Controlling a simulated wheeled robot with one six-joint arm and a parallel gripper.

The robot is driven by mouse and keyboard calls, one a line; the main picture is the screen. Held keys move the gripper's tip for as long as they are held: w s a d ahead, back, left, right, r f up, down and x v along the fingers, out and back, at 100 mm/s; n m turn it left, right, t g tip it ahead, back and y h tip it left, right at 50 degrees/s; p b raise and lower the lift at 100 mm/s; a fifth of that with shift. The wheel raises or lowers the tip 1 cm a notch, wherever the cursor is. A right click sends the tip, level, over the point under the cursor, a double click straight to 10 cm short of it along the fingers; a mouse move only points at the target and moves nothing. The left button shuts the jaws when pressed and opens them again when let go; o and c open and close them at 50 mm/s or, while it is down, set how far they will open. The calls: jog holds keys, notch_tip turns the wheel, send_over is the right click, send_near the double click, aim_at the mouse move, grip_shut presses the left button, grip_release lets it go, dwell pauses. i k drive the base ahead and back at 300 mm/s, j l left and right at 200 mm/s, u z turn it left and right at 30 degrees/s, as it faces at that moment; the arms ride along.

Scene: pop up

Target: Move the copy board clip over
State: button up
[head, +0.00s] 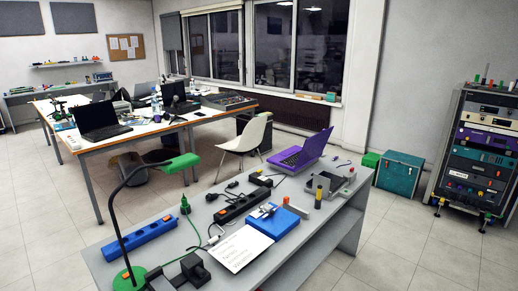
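A white sheet with printed lines (240,249) lies on the near grey desk. It rests at the front edge of a blue block-like object (280,236), which may be the copy board. A small silver and dark piece (265,211) sits at the back left of the blue object. It may be the clip, but it is too small to tell. My gripper is not in view.
The near desk (345,208) also holds a green lamp (128,272), a blue power strip (139,241), a dark power strip (243,205), a purple laptop (305,152) and a black object (194,268). A white chair (246,134) stands behind.

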aim_at(271, 213)
jog(key=k+l+z, duration=0.1)
jog(key=k, duration=0.25)
jog(key=i+l, duration=0.2)
jog(key=i, duration=0.25)
jog(key=i+l, duration=0.15)
jog(key=i, duration=0.35)
jog(key=i+l, duration=0.2)
jog(key=i, duration=0.25)
jog(key=i+l, duration=0.15)
jog(key=i, duration=0.35)
